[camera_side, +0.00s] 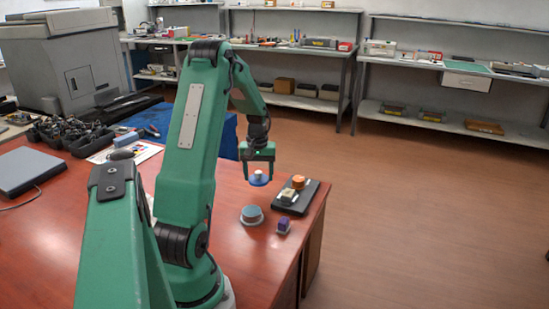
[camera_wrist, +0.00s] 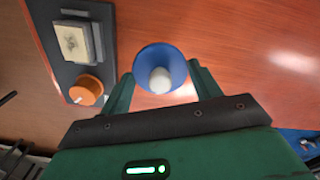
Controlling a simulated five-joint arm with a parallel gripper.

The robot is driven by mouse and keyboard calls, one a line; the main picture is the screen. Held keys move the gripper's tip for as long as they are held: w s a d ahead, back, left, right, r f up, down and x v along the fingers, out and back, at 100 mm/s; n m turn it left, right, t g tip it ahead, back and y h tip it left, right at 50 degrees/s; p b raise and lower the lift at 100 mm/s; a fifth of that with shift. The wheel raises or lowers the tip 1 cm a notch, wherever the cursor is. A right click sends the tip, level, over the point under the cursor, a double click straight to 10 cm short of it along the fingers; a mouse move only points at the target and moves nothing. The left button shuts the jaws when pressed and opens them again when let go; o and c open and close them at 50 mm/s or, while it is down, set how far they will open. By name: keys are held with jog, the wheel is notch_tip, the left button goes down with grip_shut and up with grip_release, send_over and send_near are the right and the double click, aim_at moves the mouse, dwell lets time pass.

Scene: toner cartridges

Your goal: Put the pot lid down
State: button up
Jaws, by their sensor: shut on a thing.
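The pot lid, a blue disc with a pale round knob, shows in the wrist view (camera_wrist: 147,56) and in the side view (camera_side: 258,183). My gripper (camera_side: 258,175) points down over the table with the lid between its fingers. In the wrist view my gripper (camera_wrist: 161,72) has a finger on each side of the lid, shut on it. In the side view the lid appears held above the table. A round blue-topped thing on a pale base (camera_side: 252,214), possibly the pot, stands on the table below and slightly left of the lid.
A black tray (camera_side: 311,193) to the right of the lid holds an orange round piece (camera_side: 298,181) and a pale block (camera_side: 287,195). A small purple block (camera_side: 283,224) stands near the table's right edge. The red tabletop (camera_side: 268,265) is bare towards the front.

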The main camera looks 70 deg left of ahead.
aim_at(256, 192)
jog(key=shift+s+a+f, duration=0.3)
jog(key=shift+a+f, duration=0.15)
jog(key=shift+a, duration=0.2)
jog(key=shift+f, duration=0.1)
jog(key=shift+f, duration=1.9)
jog(key=shift+f, duration=0.15)
jog(key=o, duration=0.9)
jog(key=shift+o, duration=0.2)
